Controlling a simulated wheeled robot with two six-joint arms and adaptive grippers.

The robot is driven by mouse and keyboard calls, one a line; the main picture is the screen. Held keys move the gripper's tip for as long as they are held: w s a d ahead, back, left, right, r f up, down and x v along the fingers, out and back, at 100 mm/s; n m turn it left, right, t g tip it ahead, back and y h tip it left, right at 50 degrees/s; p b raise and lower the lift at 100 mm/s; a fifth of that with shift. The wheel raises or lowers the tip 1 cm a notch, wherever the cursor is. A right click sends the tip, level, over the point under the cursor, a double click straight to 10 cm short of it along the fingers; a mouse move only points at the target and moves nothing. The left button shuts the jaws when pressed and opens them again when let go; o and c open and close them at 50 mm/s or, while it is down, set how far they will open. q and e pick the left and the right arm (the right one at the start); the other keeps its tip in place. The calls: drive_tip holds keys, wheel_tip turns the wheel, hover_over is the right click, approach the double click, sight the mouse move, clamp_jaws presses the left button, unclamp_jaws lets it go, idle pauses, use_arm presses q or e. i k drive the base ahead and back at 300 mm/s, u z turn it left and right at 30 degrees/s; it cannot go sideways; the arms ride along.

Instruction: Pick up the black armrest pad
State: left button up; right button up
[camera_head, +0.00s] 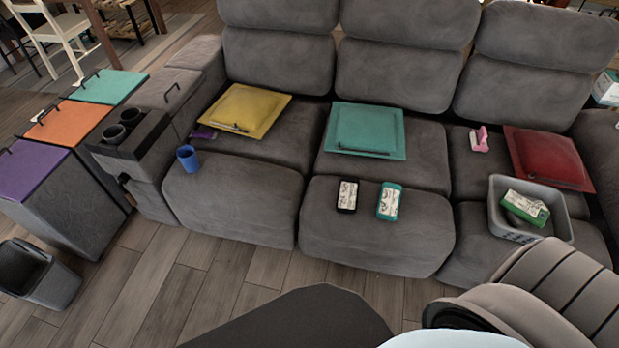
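A black armrest pad (146,138) lies over the sofa's left armrest, at the left of the head view. Two dark round cups or cup holders (122,125) sit in its top, and its front hangs down over the armrest's side. Neither of my grippers shows in the head view. Part of my own arm fills the lower right, away from the pad. Nothing is touching the pad except the armrest.
Purple, orange and teal-lidded bins (75,122) stand left of the armrest. A grey waste bin (40,277) stands on the floor. The sofa holds cushions, a blue cup (187,158), small packets and a grey basket (497,212). Wooden floor before the sofa is clear.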

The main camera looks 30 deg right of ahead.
sight(346, 202)
drive_tip(key=u, duration=0.05)
drive_tip(key=i, duration=0.7)
drive_tip(key=z, duration=0.9)
drive_tip(key=i, duration=0.55)
drive_tip(key=z, duration=0.65)
